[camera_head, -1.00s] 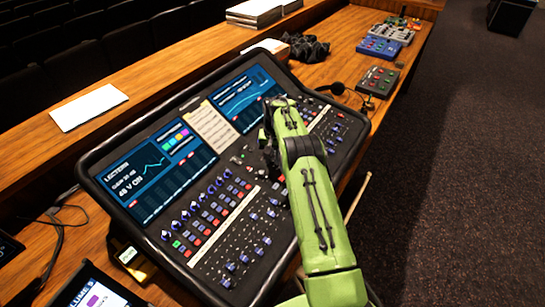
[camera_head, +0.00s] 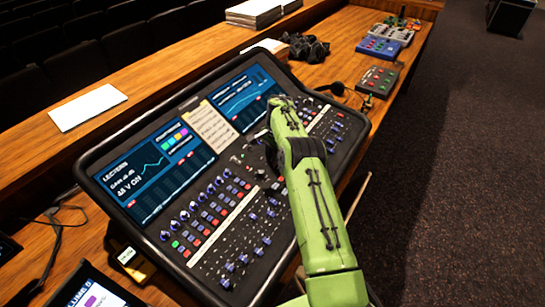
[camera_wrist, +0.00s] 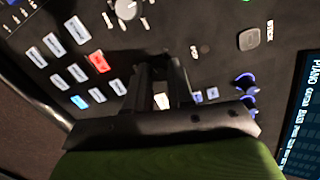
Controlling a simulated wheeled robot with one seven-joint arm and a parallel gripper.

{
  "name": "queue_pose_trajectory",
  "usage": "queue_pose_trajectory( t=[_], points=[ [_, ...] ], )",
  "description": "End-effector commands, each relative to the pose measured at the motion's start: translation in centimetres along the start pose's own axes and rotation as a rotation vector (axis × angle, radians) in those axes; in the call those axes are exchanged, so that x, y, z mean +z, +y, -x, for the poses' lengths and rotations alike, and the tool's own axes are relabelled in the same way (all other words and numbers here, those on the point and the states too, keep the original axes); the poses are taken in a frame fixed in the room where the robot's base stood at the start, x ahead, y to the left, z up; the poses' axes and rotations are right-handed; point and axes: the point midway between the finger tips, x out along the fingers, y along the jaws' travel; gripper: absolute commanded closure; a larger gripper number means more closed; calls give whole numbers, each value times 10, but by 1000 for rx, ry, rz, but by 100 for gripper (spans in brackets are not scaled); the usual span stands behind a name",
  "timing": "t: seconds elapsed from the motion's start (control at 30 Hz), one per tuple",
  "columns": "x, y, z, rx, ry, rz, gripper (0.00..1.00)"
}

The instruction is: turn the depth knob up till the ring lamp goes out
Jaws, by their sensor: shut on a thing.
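My gripper (camera_wrist: 160,70) reaches down to the mixing desk's dark panel (camera_wrist: 205,20), its two black fingers close together. It is shut on what I take to be the depth knob; the fingers hide the knob, and I cannot read its label. In the head view my gripper (camera_head: 265,142) is at the desk's middle, right of the paper note, partly hidden by my green arm.
A large pale knob (camera_wrist: 127,9), a red button (camera_wrist: 98,62) and several white buttons lie near the fingers. A grey button (camera_wrist: 249,39) and blue knobs (camera_wrist: 250,100) are on the right. The desk's screens (camera_head: 245,97) stand behind my gripper.

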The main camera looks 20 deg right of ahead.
Motion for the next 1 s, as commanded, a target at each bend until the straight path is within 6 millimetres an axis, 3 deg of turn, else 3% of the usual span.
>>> queue_pose_trajectory(
  t=[0.4,0.97,1.0],
  points=[
    [-1,0,1,-14,-6,-190,100],
    [-1,0,1,-16,-7,-218,100],
    [-1,0,1,-16,-7,-217,73]
  ],
)
